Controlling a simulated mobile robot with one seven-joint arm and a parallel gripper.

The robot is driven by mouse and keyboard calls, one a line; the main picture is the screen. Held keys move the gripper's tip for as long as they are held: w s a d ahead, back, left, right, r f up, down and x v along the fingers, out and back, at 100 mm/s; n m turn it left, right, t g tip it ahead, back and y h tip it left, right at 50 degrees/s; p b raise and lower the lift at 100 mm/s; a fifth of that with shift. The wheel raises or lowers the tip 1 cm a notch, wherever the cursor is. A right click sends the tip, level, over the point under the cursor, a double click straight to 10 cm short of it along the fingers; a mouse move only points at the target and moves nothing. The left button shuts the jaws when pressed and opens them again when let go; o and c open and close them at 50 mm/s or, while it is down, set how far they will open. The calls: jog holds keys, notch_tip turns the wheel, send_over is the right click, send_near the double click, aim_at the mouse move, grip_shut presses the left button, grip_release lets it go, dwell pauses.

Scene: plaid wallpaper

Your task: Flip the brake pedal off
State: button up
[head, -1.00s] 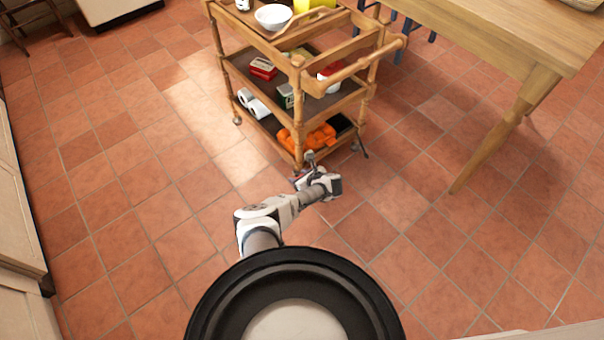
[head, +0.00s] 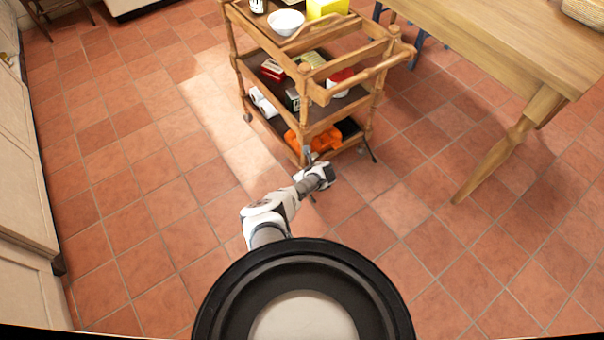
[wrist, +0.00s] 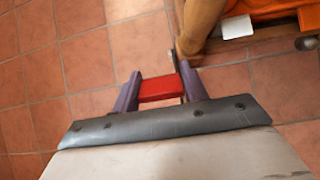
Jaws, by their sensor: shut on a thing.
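The wooden trolley (head: 315,113) stands ahead, with a front leg beside my gripper (head: 308,160). In the wrist view, my gripper (wrist: 158,76) is low over the tiles, its two purplish fingers closed on a flat red piece (wrist: 158,89) that looks like the brake pedal. The trolley leg (wrist: 200,25) is just beyond the right finger. Whether the red piece joins the leg is hidden. In the head view, my gripper covers the foot of that leg, and the pedal cannot be made out.
The trolley's lower shelf holds an orange item (head: 325,140) close to my gripper, and white rolls (head: 262,102). A bowl (head: 286,21) is on top. A wooden table (head: 500,45) stands at right, its leg reaching the floor. Pale cabinets (head: 25,200) line the left. Tiled floor between is clear.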

jog(key=o, duration=1.4)
jog(key=p+v, duration=0.6)
jog(key=v, duration=0.7)
jog(key=shift+s+d+r, duration=0.15)
jog(key=shift+s+r, duration=0.1)
jog(key=shift+r, duration=0.05)
